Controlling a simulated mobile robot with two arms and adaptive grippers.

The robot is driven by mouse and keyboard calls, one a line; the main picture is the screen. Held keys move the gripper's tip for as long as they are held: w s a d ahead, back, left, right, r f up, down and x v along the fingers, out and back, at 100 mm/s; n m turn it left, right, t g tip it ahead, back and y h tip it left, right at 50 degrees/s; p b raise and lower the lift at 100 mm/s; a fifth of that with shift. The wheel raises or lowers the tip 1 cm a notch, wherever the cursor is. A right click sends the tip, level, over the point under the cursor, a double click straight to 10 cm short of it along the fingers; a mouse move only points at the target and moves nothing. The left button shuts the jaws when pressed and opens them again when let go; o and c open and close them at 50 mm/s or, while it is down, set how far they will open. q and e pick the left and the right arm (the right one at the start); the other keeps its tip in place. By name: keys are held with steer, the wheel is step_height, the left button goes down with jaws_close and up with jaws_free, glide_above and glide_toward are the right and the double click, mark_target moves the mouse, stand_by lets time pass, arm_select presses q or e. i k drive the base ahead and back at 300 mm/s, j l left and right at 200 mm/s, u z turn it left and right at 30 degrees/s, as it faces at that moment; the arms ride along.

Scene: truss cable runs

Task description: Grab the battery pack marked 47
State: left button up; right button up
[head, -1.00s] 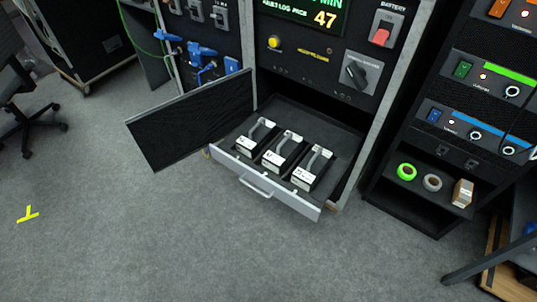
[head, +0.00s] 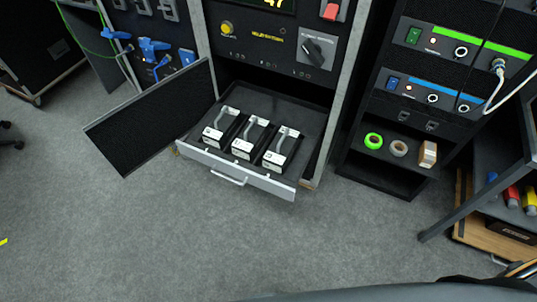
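Three black battery packs with grey handles and white labels stand side by side in an open drawer (head: 307,150) of the cabinet: a left pack (head: 221,127), a middle pack (head: 250,139) and a right pack (head: 281,148). The label numbers are too small to read, so I cannot tell which pack is marked 47. The display (head: 273,4) above is cut off at the top edge, with the lower part of 47 showing. Neither of my grippers is in view.
The drawer front has a handle (head: 229,180). An open black door panel (head: 150,117) stands left of the drawer. A rack at right holds green tape (head: 373,141), grey tape (head: 398,148) and a box (head: 427,154). The grey floor (head: 190,230) in front is clear.

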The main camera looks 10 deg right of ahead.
mark_target(246, 145)
steer(key=l+u, duration=0.4)
steer(key=k+l+u, duration=0.15)
steer(key=u, duration=0.2)
steer(key=k+l+u, duration=0.1)
steer(key=l+u, duration=0.3)
steer(key=j, duration=0.1)
